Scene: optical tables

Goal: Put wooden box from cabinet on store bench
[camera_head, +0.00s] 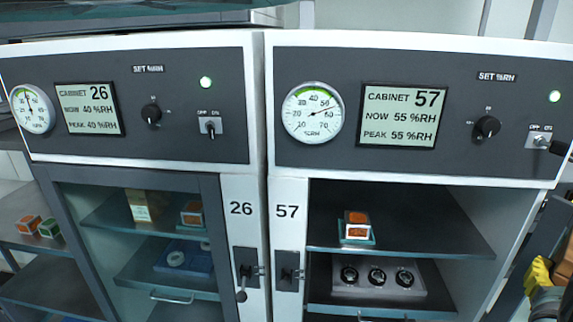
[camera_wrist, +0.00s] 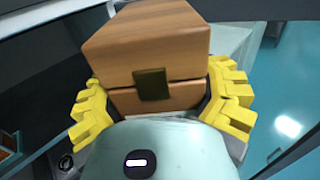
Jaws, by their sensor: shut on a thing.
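The wooden box (camera_wrist: 145,45) is brown with a dark clasp on its front and fills the upper middle of the wrist view. My gripper (camera_wrist: 160,92) is shut on it, with yellow finger pads against its left and right sides. In the head view my gripper (camera_head: 543,278) shows only in part at the lower right edge, and I cannot clearly make out the box there. Cabinet 57 (camera_head: 289,245) stands open at the right, and its door is not seen in place. My gripper is to the right of its opening. I cannot identify the store bench.
In cabinet 57 a small orange-and-white box (camera_head: 357,227) sits on the upper shelf; a tray (camera_head: 345,290) with three round parts is below. Cabinet 26 (camera_head: 240,190) at left has its glass door shut. Teal floor (camera_wrist: 285,85) shows at right in the wrist view.

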